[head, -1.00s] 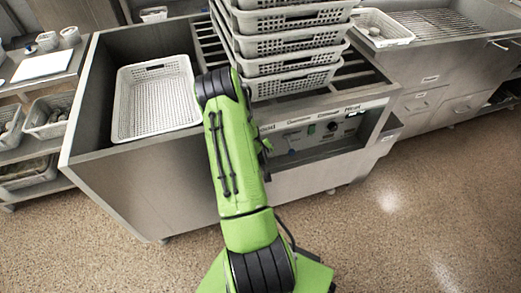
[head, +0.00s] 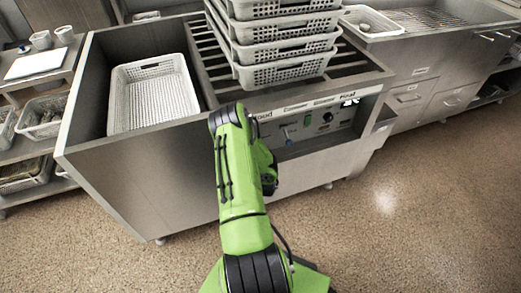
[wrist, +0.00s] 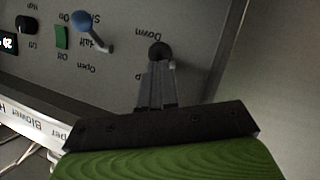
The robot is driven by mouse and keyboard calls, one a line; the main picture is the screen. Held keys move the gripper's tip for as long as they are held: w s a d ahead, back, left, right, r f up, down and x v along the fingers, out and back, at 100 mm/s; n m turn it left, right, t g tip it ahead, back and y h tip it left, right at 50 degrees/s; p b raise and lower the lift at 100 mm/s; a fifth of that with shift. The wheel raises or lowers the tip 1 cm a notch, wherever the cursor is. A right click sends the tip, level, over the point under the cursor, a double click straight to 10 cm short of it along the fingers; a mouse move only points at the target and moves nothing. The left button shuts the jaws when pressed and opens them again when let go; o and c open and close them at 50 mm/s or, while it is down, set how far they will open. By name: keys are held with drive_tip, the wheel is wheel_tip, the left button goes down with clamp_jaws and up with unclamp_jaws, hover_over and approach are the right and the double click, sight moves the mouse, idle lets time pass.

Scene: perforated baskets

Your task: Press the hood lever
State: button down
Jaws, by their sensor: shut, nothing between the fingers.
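A black round knob (wrist: 160,50), likely the hood lever, stands out of the grey panel beside the word "Down" in the wrist view. My gripper (wrist: 157,68) is shut and empty, and its fingertips are right at this knob, overlapping its lower edge in the picture. I cannot tell whether they touch. In the head view, the control panel (head: 340,117) is on the front of the metal unit, with the word "Hood" at its left end. My arm hides the black knob and the gripper there.
A blue-tipped lever (wrist: 80,20), a green switch (wrist: 61,37) and a black dial (wrist: 26,24) are to the left in the wrist view. Stacked white baskets (head: 285,70) stand on the unit's rails. Another basket (head: 150,122) sits at left. The floor (head: 420,220) at right is clear.

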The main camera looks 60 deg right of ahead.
drive_tip(key=shift+r+p, duration=0.65)
drive_tip(key=shift+r, duration=0.15)
